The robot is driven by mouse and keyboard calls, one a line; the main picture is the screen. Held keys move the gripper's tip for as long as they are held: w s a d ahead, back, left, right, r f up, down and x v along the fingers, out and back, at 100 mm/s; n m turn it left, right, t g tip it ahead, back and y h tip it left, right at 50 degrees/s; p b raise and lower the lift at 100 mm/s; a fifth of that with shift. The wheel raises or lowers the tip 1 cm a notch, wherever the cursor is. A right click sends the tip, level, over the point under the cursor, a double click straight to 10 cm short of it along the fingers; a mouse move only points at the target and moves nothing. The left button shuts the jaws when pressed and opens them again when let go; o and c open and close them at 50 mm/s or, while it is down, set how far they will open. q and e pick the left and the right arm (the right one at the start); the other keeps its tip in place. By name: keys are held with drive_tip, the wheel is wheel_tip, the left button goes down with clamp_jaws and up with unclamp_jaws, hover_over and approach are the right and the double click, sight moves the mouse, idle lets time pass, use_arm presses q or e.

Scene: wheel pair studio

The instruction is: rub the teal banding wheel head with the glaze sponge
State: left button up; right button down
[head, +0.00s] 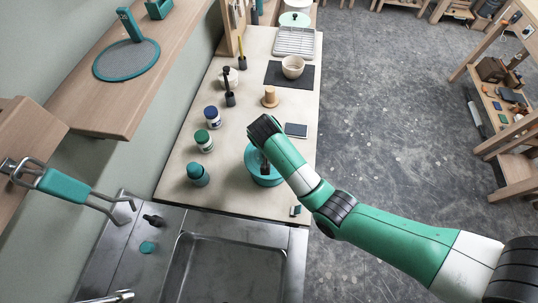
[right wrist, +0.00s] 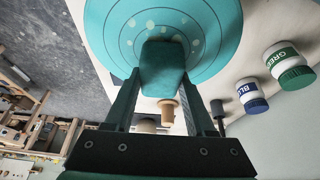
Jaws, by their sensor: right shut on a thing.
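The teal banding wheel head (head: 258,178) is on the front half of the worktable, partly hidden by my right arm. In the right wrist view the wheel head (right wrist: 205,25) shows concentric rings and several pale spots near the sponge. My right gripper (right wrist: 161,88) is shut on the teal glaze sponge (right wrist: 162,65). The sponge's far end overlaps the wheel head's face; I cannot tell whether it touches. In the head view the sponge is not clearly seen. My left gripper is not in view.
A blue-lidded jar (head: 212,117), a green-lidded jar (head: 204,141) and a teal container (head: 198,174) stand left of the wheel. A wooden knob-shaped piece (head: 270,97) and a dark flat block (head: 296,130) lie behind it. A metal sink (head: 230,265) is in front.

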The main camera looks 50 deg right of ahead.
drive_tip(key=shift+s+a, duration=0.1)
drive_tip(key=shift+s+a, duration=0.45)
drive_tip(key=shift+a, duration=0.35)
drive_tip(key=shift+s+a, duration=0.45)
drive_tip(key=shift+a, duration=0.3)
drive_tip(key=shift+w+d+f, duration=0.1)
drive_tip(key=shift+w+d, duration=0.4)
drive_tip(key=shift+d, duration=0.35)
drive_tip(key=shift+w+d+f, duration=0.1)
drive_tip(key=shift+w+d, duration=0.4)
drive_tip(key=shift+d, duration=0.3)
drive_tip(key=shift+r, duration=0.85)
